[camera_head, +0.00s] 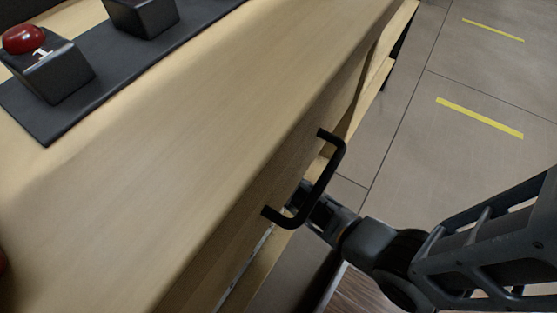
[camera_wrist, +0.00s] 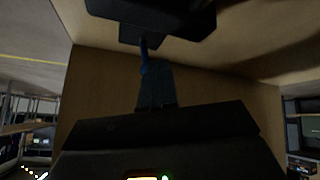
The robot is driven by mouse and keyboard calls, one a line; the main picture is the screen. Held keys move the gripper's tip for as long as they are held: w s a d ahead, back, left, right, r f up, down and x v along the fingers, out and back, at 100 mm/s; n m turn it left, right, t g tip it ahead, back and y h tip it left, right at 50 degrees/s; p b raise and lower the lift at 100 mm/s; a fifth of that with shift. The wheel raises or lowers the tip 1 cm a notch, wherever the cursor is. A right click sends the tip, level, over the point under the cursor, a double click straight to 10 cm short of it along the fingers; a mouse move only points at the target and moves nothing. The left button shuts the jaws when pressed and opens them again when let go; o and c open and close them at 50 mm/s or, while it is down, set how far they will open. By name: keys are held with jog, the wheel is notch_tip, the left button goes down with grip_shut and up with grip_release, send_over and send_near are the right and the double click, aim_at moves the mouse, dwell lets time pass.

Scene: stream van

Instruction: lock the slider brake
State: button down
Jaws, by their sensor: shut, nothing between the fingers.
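A black bracket-shaped handle (camera_head: 330,172) sticks out from the front side of the wooden bench in the head view. My gripper (camera_head: 304,194) is beside and partly behind it, low against the bench side; I cannot tell whether they touch. In the wrist view my gripper (camera_wrist: 156,85) is shut and empty in front of a wooden panel. A thin blue piece (camera_wrist: 144,56) rises just beyond the fingertips, below a dark block (camera_wrist: 150,15) at the top. I cannot tell for sure whether the blue piece is the slider brake; its base is hidden by the fingers.
The wooden bench top (camera_head: 190,150) is mostly bare. A black mat (camera_head: 75,95) carries a box with a red button (camera_head: 24,39) and another dark box (camera_head: 140,15). The grey floor (camera_head: 440,150) with yellow marks is open at right.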

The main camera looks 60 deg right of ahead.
jog(key=s+t+b, duration=0.1)
jog(key=b, duration=0.1)
jog(key=s+m+t+b, duration=0.1)
jog(key=s+t, duration=0.1)
jog(key=shift+f+b, duration=0.3)
jog(key=shift+b, duration=0.05)
jog(key=shift+w+r+t+p, duration=0.2)
jog(key=shift+r+t+p, duration=0.1)
jog(key=shift+r, duration=0.15)
jog(key=shift+r+p, duration=0.65)
jog(key=shift+r, duration=0.05)
